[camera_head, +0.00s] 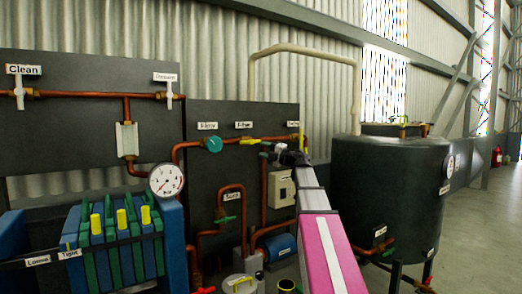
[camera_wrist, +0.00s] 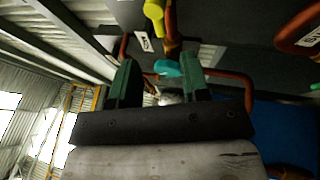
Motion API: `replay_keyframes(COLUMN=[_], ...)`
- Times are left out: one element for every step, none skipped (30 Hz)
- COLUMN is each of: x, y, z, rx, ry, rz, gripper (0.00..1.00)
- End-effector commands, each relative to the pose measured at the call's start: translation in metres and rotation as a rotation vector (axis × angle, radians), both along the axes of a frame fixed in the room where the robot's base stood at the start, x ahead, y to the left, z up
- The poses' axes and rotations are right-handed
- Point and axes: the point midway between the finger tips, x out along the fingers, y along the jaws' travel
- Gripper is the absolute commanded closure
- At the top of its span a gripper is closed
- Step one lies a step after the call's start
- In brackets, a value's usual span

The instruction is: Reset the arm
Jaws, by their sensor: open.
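My arm reaches up from the bottom of the head view, with its far end in front of the dark pipe panel (camera_head: 230,165). My gripper (camera_head: 272,151) is small there, close to the copper pipe and the yellow-handled valve (camera_head: 303,142); I cannot tell whether it touches them. In the wrist view my gripper (camera_wrist: 160,64) shows two green fingers standing apart. Nothing is clearly held between them. A teal valve handle (camera_wrist: 168,68) and copper pipe show behind the gap. A yellow handle (camera_wrist: 155,12) is above the fingers.
A dark tank (camera_head: 390,190) stands right of my arm. A pressure gauge (camera_head: 166,180) and a blue-green filter block (camera_head: 115,240) are at left. A teal round valve (camera_head: 213,144) sits on the panel pipe. Open floor (camera_head: 480,230) lies at far right.

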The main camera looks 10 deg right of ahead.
Motion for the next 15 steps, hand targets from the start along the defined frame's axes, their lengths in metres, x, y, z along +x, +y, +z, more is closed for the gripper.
replay_keyframes(x=[0.000, 0.000, 0.000, 0.000, 0.000, 0.000, 0.000, 0.000, 0.001, 0.001, 0.002, 0.004, 0.005, 0.007, 0.010], y=[0.000, 0.000, 0.000, 0.000, 0.000, 0.000, 0.000, 0.000, 0.000, 0.000, -0.001, -0.002, -0.003, -0.004, -0.007], z=[0.000, 0.000, 0.000, 0.000, 0.000, 0.000, 0.000, -0.001, -0.002, -0.004, -0.007, -0.012, -0.016, -0.021, -0.030], rx=[0.000, 0.000, 0.000, 0.000, 0.000, 0.000, 0.001, 0.004, 0.014, 0.025, 0.040, 0.068, 0.092, 0.123, 0.169], ry=[0.000, 0.000, 0.000, 0.000, 0.000, 0.000, 0.001, 0.001, 0.002, 0.004, 0.008, 0.013, 0.019, 0.026, 0.039], rz=[0.000, 0.000, 0.000, 0.000, 0.000, 0.000, -0.001, -0.003, -0.008, -0.016, -0.028, -0.048, -0.066, -0.089, -0.124], gripper=[0.57, 0.57, 0.57, 0.57, 0.57, 0.57, 0.57, 0.57, 0.57, 0.57, 0.57, 0.57, 0.57, 0.57, 0.57])
